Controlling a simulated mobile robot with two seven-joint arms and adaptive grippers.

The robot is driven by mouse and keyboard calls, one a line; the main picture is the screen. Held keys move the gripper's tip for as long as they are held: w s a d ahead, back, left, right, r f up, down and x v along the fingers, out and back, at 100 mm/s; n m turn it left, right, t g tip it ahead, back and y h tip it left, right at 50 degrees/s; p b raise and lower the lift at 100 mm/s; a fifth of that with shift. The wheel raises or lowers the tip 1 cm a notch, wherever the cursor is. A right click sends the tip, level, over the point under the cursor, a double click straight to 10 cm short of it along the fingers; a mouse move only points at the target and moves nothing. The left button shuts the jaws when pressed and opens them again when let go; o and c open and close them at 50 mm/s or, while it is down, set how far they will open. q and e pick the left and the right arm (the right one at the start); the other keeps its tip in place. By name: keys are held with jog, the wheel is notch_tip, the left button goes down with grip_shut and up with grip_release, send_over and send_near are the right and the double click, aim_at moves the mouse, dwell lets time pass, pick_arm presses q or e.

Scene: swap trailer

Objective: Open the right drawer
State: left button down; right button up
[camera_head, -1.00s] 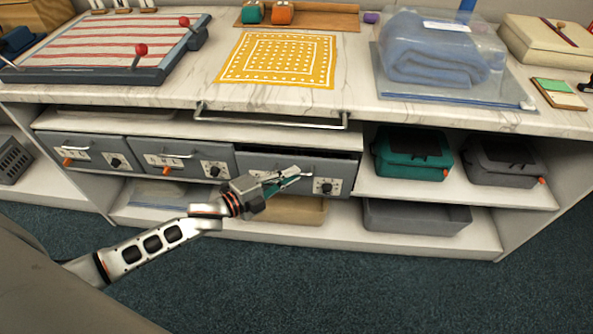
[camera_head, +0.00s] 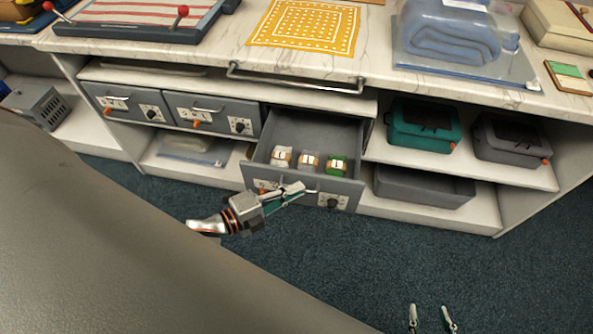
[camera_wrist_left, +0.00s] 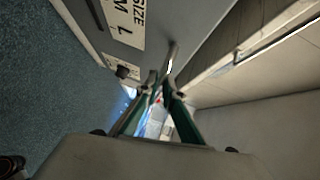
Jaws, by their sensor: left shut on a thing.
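The right drawer (camera_head: 261,178) of the row of grey drawers is pulled well out of the cabinet. Several small items with labelled bands sit inside it, among them a white one (camera_head: 281,157) and a green one (camera_head: 336,165). My left gripper (camera_head: 298,190) is at the drawer's front, shut on its handle (camera_head: 311,191). In the left wrist view the fingertips (camera_wrist_left: 161,90) close around the metal handle (camera_wrist_left: 172,58). My right gripper (camera_head: 432,318) shows only as two spread fingertips at the bottom edge, over the floor, touching nothing.
Two more grey drawers, left (camera_head: 128,103) and middle (camera_head: 213,113), are closed. A teal case (camera_head: 424,125) and a dark grey case (camera_head: 512,140) stand on the shelf at right. A metal rail (camera_head: 295,83) runs along the counter front. The carpet before the cabinet is clear.

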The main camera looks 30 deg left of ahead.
pick_arm(q)
jog(key=shift+s+d+p, duration=0.1)
jog(key=shift+s+d, duration=0.15)
jog(key=shift+s, duration=0.6)
jog(key=shift+s+d+p, duration=0.15)
jog(key=shift+s+d, duration=0.05)
jog(key=shift+s, duration=0.65)
jog(key=shift+s+d+p, duration=0.1)
jog(key=shift+s+d, duration=0.15)
jog(key=shift+s, duration=0.6)
jog(key=c, duration=2.2)
grip_release()
jog(key=v, duration=1.2)
